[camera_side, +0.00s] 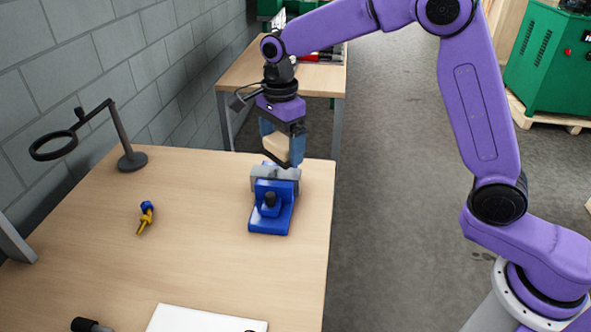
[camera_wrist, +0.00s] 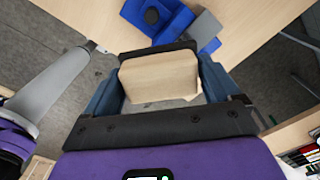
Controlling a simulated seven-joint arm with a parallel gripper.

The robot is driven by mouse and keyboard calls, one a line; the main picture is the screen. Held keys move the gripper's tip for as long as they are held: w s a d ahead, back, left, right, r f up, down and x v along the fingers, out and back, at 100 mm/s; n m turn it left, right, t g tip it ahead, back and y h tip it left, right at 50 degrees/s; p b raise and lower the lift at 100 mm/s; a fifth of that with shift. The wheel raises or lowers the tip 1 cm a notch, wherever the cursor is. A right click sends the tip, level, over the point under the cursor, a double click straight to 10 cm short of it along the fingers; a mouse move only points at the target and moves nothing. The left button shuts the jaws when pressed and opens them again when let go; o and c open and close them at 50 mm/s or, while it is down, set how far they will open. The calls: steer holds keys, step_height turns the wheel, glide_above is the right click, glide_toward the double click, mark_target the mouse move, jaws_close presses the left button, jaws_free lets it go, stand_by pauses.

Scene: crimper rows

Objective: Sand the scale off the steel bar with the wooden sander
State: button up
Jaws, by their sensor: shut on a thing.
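My gripper (camera_side: 284,148) is shut on the wooden sander (camera_side: 275,146), a pale block, at the far end of the workbench. In the wrist view the sander (camera_wrist: 160,78) sits between the fingers. Below it stands a blue vise (camera_side: 271,212). A grey bar-like piece (camera_side: 262,174), which looks like the steel bar, lies across the vise top. The sander is just above or behind this piece; I cannot tell whether they touch.
A magnifier on a stand (camera_side: 132,158) is at the back left of the workbench (camera_side: 200,250). A small blue and yellow tool (camera_side: 146,216) lies left of the vise. A white sheet (camera_side: 205,320) is at the front. A second table (camera_side: 240,75) stands behind.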

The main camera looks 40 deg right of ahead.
mark_target(284, 177)
steer(key=shift+w+d+m, duration=0.2)
steer(key=shift+w+d, duration=0.25)
steer(key=shift+w, duration=0.15)
steer(key=shift+w+d+m, duration=0.2)
steer(key=shift+w+d, duration=0.2)
steer(key=shift+w, duration=0.2)
steer(key=shift+f, duration=3.4)
steer(key=shift+w+a+f, duration=0.2)
steer(key=shift+f, duration=0.15)
steer(key=shift+w+a+f, duration=0.15)
steer(key=shift+f, duration=0.2)
steer(key=shift+c, duration=0.5)
steer(key=shift+w+a, duration=1.1)
steer(key=shift+a, duration=0.05)
steer(key=shift+s+d, duration=1.55)
steer(key=shift+d, duration=0.05)
steer(key=shift+a+r, duration=0.1)
steer(key=shift+r, duration=4.05)
